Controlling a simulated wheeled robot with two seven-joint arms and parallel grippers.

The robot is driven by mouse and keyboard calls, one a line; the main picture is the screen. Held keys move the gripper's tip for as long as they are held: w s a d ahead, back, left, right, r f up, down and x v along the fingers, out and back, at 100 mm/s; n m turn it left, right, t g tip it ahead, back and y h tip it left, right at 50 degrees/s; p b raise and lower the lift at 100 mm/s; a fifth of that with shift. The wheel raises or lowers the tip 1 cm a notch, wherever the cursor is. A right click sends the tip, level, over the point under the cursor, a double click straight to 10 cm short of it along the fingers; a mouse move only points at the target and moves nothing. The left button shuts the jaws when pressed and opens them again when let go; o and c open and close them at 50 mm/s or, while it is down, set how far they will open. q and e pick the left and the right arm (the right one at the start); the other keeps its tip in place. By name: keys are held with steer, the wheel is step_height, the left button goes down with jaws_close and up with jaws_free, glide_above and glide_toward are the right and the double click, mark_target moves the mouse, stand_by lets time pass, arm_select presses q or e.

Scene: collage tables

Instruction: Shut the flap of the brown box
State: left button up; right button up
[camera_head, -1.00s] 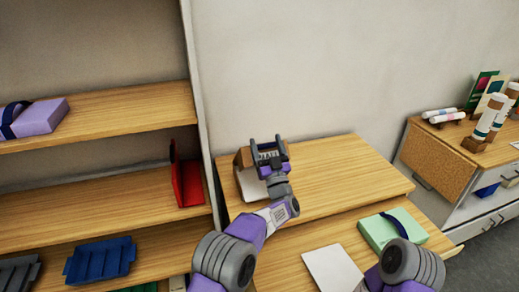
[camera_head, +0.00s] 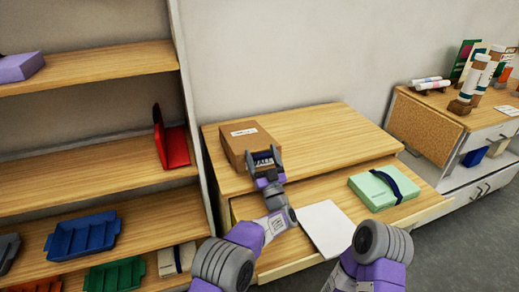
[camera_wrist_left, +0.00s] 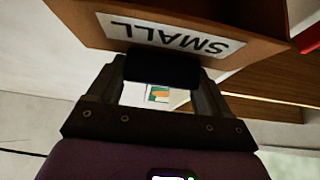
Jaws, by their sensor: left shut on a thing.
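The brown box (camera_head: 251,137) stands on the left of the raised wooden top of the table. Its flap lies about level on top, with a small white label; I cannot tell whether it sits fully flush. My left gripper (camera_head: 266,168) is at the box's front edge, shut on a dark tab (camera_wrist_left: 162,68) below the white SMALL label (camera_wrist_left: 168,36), seen upside down in the left wrist view. The fingers hide part of the box's front. My right gripper is not in view; only part of my right arm shows.
A green box with a dark band (camera_head: 385,186) and a white sheet (camera_head: 325,228) lie on the lower table level. The raised top (camera_head: 330,132) is clear to the box's right.

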arm_select(q)
steer(key=shift+s+f, duration=0.1)
steer(key=shift+f, duration=1.3)
steer(key=o, duration=1.4)
steer(key=shift+r, duration=0.15)
step_height(320, 180, up, 10)
steer(key=p, duration=0.3)
